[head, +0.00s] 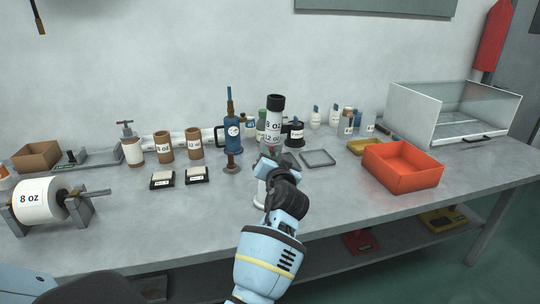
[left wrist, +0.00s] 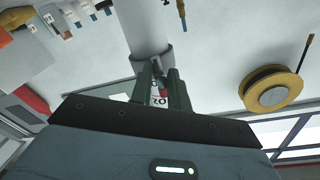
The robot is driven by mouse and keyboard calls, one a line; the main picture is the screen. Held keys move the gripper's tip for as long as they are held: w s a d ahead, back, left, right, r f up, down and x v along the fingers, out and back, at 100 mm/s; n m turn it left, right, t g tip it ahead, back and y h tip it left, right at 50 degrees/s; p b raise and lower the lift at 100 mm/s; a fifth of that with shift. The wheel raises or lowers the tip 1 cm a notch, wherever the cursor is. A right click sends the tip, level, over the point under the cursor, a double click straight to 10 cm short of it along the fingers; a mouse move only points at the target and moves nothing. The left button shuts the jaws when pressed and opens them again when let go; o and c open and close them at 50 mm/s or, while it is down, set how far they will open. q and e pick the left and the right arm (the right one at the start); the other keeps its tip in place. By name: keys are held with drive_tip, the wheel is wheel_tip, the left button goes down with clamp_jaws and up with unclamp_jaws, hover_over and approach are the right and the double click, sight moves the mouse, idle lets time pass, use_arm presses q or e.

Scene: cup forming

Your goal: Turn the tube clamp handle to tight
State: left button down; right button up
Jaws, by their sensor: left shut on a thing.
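The upright tube (head: 274,108) stands near the middle of the bench, with a dark cap and 8 oz and 12 oz marks. My left gripper (head: 267,158) is at its lower part, shut on the clamp handle, which is mostly hidden by the fingers and arm. In the left wrist view, the pale tube (left wrist: 140,25) rises away from a grey clamp collar (left wrist: 150,58). The fingers of my left gripper (left wrist: 160,80) reach up to this collar, with a small red and white label (left wrist: 158,97) between them. The handle's exact angle cannot be told. My right gripper is out of view.
A blue pump-like device (head: 232,130) stands close left of the tube. A grey square tray (head: 318,158) and an orange bin (head: 402,166) are to the right. A roll marked 8 oz (head: 40,200) sits at far left.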

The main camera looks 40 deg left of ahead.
use_arm(q)
drive_tip(key=shift+s+f+m, duration=0.1)
drive_tip(key=shift+f+m, duration=0.2)
drive_tip(key=shift+m, duration=0.1)
drive_tip(key=c, duration=1.5)
unclamp_jaws()
drive_tip(key=shift+a, duration=0.1)
drive_tip(key=shift+r, duration=0.1)
drive_tip(key=v, duration=0.7)
drive_tip(key=shift+s+d+b, duration=0.25)
drive_tip(key=shift+d+b, duration=0.05)
drive_tip(key=shift+d, duration=0.05)
